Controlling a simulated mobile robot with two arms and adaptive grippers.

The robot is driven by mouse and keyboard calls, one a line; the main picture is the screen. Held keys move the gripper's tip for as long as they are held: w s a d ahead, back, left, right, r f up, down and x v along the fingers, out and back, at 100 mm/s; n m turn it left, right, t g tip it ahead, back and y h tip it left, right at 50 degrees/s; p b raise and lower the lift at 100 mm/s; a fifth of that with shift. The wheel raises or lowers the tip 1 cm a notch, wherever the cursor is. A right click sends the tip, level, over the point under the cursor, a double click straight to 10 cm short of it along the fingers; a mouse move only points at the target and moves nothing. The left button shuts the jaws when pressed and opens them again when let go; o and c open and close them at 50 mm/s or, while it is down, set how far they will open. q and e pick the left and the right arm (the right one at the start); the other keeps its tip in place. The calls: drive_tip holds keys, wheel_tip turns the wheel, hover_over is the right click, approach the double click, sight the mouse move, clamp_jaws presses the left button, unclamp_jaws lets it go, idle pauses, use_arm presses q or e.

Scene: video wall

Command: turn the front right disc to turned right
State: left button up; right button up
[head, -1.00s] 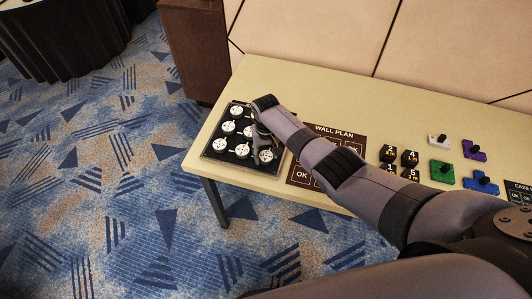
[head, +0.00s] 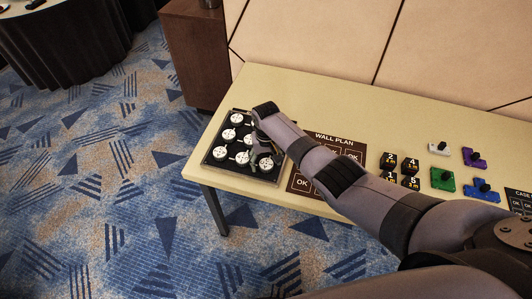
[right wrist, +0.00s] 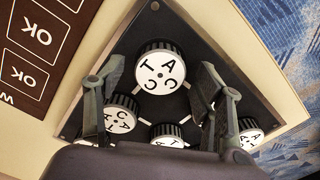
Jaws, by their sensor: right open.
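The black disc board (head: 272,178) lies at the left end of the table. It carries several white-topped round discs. The front right disc (head: 265,163) is at the board's near right corner, partly covered by my right gripper (head: 264,150). In the right wrist view this disc (right wrist: 160,70) has a white top with black letters and a dark ribbed rim. My right gripper's fingers (right wrist: 162,72) are open, one on each side of the disc, with visible gaps to its rim. Other discs (right wrist: 167,134) show nearer the wrist, partly hidden by the gripper. My left gripper is out of view.
The brown wall plan sheet (head: 298,182) lies right of the board, partly under my right arm. Black numbered cubes (head: 410,164) and coloured pieces (head: 443,180) stand farther right. The table's front edge is close to the board.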

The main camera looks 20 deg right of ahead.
sight(266, 163)
wheel_tip(266, 163, up, 12)
drive_tip(key=shift+f, duration=0.15)
idle(0.7)
drive_tip(key=s+f+n+t, duration=0.1)
drive_tip(key=s+f, duration=0.2)
drive_tip(key=s, duration=0.6)
drive_tip(key=s+f+n+t, duration=0.1)
drive_tip(key=s+f, duration=0.3)
drive_tip(key=s, duration=0.4)
drive_tip(key=s+d+r+n+t, duration=0.15)
drive_tip(key=s+r, duration=0.25)
drive_tip(key=s, duration=0.4)
drive_tip(key=s+d+r, duration=0.2)
drive_tip(key=s+r, duration=0.1)
drive_tip(key=s, duration=0.5)
wheel_tip(266, 163, down, 30)
drive_tip(key=s+r+g+b, duration=0.1)
drive_tip(key=s+b, duration=0.1)
drive_tip(key=s+d+f+g+b, duration=0.1)
drive_tip(key=s+d+f, duration=0.2)
drive_tip(key=s+f, duration=1.3)
drive_tip(key=shift+f, duration=0.25)
